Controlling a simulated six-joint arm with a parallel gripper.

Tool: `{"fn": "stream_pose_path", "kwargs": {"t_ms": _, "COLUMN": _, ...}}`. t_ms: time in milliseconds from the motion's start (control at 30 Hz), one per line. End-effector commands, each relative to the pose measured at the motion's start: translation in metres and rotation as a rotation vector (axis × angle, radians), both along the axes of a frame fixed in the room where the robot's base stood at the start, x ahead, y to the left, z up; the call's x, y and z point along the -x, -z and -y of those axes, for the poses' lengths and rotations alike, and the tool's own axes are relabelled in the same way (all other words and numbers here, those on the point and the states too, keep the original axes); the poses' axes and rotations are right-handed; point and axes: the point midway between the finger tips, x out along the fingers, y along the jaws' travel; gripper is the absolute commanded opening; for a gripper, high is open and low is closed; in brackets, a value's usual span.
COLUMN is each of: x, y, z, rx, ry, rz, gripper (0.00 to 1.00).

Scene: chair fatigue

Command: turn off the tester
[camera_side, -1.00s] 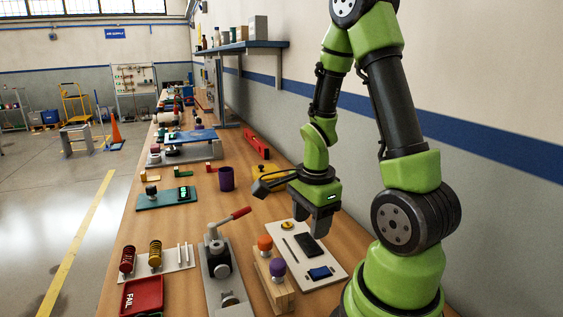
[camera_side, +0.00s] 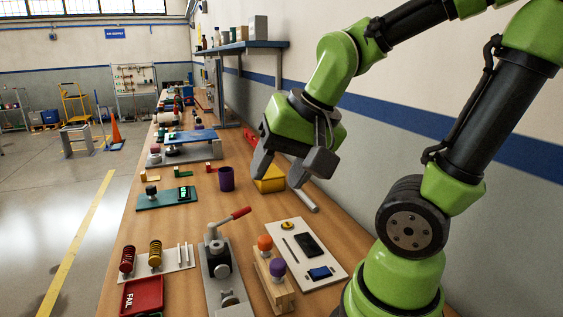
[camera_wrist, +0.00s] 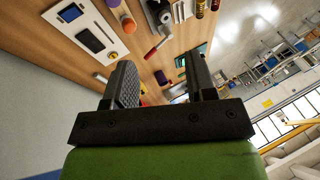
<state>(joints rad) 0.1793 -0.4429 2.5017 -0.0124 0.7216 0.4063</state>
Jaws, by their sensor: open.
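My gripper (camera_side: 281,174) is open and empty, its fingers apart in the side view, in front of or just above a yellow box (camera_side: 270,185) near the wall side of the bench. The gripper hides the box's top. The fingers also show apart in the wrist view (camera_wrist: 160,72), with a small yellow patch near the left finger. A teal board (camera_side: 160,201) with a dark knob (camera_side: 151,192) and a lit green display (camera_side: 185,193) lies farther left. I cannot tell for certain which of these is the tester.
A purple cup (camera_side: 226,179) stands between the teal board and yellow box. A grey rod (camera_side: 304,200) lies beside the box. Nearer are a red-handled clamp (camera_side: 219,262), a wooden block (camera_side: 273,285) with orange and purple knobs, and a white board (camera_side: 322,277) with a phone.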

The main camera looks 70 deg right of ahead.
Motion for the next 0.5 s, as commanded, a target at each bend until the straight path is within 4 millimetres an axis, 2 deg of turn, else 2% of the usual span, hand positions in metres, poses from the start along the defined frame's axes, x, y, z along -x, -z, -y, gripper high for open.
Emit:
{"fn": "stream_pose_path", "kwargs": {"t_ms": 200, "x": 0.008, "y": -0.013, "z": -0.013, "rx": 0.037, "ry": -0.141, "rz": 0.054, "gripper": 0.51}}
{"fn": "stream_pose_path", "kwargs": {"t_ms": 500, "x": 0.009, "y": -0.015, "z": -0.015, "rx": 0.045, "ry": -0.169, "rz": 0.061, "gripper": 0.51}}
